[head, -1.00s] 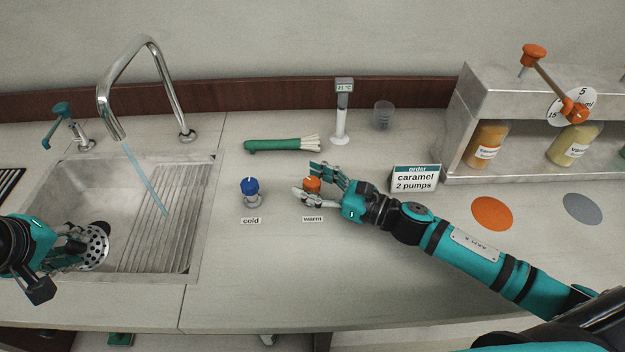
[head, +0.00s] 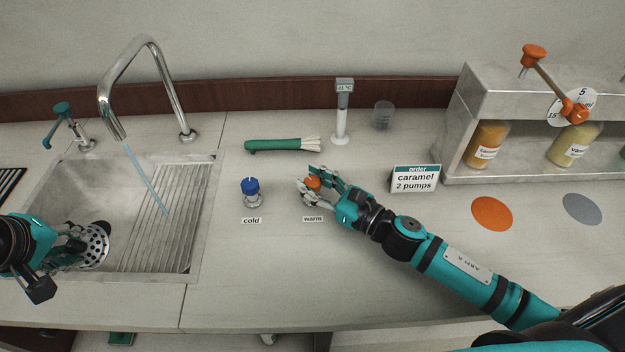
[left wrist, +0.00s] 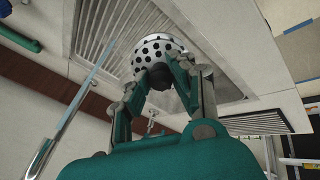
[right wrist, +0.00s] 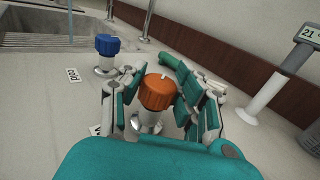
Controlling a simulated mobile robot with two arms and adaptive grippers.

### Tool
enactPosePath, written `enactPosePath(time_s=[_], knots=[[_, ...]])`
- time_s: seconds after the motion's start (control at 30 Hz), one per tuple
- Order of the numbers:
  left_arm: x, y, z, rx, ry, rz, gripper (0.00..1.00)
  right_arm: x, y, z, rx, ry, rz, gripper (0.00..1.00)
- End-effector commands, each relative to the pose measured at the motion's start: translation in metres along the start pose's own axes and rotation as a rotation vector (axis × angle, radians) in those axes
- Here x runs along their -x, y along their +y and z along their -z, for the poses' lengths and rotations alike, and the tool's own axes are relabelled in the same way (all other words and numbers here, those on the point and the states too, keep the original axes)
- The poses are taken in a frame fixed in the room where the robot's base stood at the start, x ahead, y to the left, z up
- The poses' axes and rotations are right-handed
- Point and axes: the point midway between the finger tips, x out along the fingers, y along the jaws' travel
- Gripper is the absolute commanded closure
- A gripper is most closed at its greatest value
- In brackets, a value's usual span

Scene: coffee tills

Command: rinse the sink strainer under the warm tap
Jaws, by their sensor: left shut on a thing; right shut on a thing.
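The perforated metal sink strainer (head: 95,247) is at the left of the sink basin, and it also shows in the left wrist view (left wrist: 158,47). My left gripper (head: 78,243) is shut on its dark knob. The orange warm tap knob (head: 313,183) stands behind the "warm" label, and my right gripper (head: 315,185) is shut on it. In the right wrist view the fingers flank the orange knob (right wrist: 157,92). The curved spout (head: 112,110) runs a thin blue stream (head: 146,180) into the sink (head: 100,185), to the right of the strainer and apart from it.
The blue cold knob (head: 250,187) stands left of the warm one. An order card (head: 416,179) and a syrup rack (head: 465,120) are at right.

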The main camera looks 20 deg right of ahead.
Motion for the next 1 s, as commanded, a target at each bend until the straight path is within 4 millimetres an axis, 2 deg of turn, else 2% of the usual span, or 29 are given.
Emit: enactPosePath(time_s=[0.6, 1.0], knots=[[0.0079, 0.0032, 0.003, 0.0, 0.0, 0.0, 1.0, -0.0003, 0.0013, -0.0001, -0.005, 0.0, 0.484, 1.0], [0.0083, 0.0033, 0.0032, 0.0, 0.0, 0.0, 1.0, -0.0002, 0.0009, 0.0001, 0.0, 0.0, 0.597, 1.0]])
